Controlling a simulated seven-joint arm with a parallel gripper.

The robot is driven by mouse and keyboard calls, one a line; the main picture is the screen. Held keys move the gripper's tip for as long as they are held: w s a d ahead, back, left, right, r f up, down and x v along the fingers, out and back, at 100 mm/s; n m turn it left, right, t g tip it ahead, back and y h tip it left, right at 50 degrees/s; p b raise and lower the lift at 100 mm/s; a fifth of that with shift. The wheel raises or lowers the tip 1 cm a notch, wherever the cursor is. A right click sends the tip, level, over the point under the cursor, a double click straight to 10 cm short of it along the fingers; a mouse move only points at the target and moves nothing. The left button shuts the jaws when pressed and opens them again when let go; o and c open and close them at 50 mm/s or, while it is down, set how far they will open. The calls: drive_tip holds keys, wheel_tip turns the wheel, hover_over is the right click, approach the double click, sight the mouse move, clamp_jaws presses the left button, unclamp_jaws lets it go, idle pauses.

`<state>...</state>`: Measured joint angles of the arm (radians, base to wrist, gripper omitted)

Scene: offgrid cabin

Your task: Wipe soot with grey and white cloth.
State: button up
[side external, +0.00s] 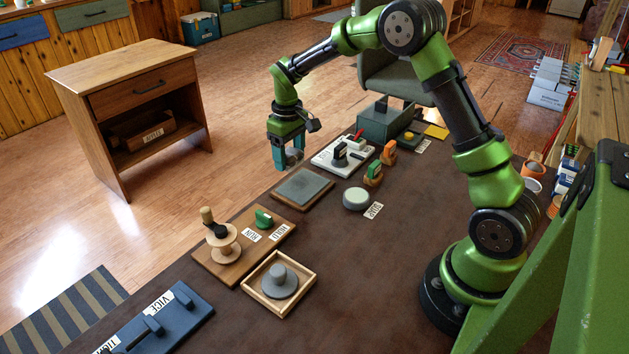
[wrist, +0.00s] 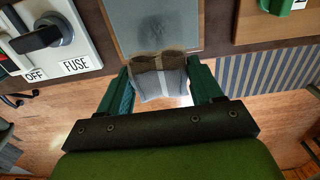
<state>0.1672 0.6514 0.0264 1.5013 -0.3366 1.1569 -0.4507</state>
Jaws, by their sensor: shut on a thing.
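My gripper (side external: 287,158) is shut on the grey and white cloth (side external: 294,157), at the table's far edge in the side view. In the wrist view the cloth (wrist: 159,78) is between my two teal fingertips (wrist: 162,84), brownish on top and pale below. The framed grey panel (side external: 304,187) lies flat on the table, just nearer the camera than my gripper. In the wrist view the panel (wrist: 125,32) shows a dark soot smudge (wrist: 153,28). The cloth overlaps the panel's near edge there; I cannot tell if they touch, but in the side view it looks raised.
A white switch board (side external: 326,160) marked FUSE and OFF stands beside the panel. A wooden board (side external: 215,262) with a spool and a green knob is on the other side. A round pale pad (side external: 356,198) and a wooden tray (side external: 262,297) are nearby. Open floor lies beyond.

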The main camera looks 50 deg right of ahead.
sight(295, 166)
drive_tip(key=shift+f, duration=0.1)
drive_tip(key=shift+f, duration=2)
drive_tip(key=shift+f, duration=0.45)
idle(0.6)
drive_tip(key=shift+s, duration=2.05)
drive_tip(key=shift+w, duration=1.1)
drive_tip(key=shift+w, duration=0.15)
drive_tip(key=shift+w, duration=0.85)
